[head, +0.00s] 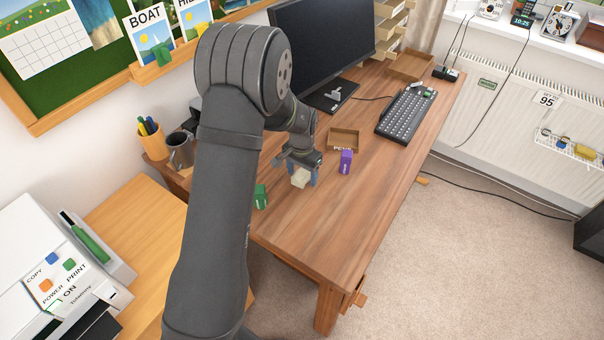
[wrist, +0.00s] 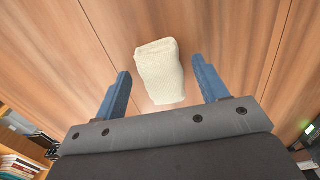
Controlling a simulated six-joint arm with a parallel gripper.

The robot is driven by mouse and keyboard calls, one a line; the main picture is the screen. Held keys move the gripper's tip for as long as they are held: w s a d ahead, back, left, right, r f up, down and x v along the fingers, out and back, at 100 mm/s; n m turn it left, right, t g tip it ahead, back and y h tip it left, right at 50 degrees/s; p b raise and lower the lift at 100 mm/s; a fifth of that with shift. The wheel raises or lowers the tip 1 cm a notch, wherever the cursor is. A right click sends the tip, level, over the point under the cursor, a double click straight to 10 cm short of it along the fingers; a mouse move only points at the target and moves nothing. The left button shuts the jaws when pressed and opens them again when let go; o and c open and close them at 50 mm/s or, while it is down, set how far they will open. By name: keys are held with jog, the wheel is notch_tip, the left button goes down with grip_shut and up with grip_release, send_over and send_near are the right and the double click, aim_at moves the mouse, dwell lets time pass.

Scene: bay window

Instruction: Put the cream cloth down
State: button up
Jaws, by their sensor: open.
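The cream cloth (wrist: 160,75) is a small folded block on the wooden desk in the wrist view. It also shows in the head view (head: 300,177), near the desk's left part. My gripper (wrist: 163,82) has its two blue fingers apart, one on each side of the cloth, with a visible gap to each. In the head view my gripper (head: 302,176) is low over the desk at the cloth. I cannot tell the exact height between the fingers and the desk.
A small wooden tray (head: 343,139) lies behind. The keyboard (head: 405,114) and monitor (head: 318,45) are farther back. The desk's front area is clear.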

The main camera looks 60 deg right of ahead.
aim_at(302, 173)
notch_tip(302, 173, up, 12)
jog(key=shift+f, duration=0.25)
notch_tip(302, 173, down, 12)
jog(key=shift+r, duration=1.8)
jog(key=shift+f, duration=0.1)
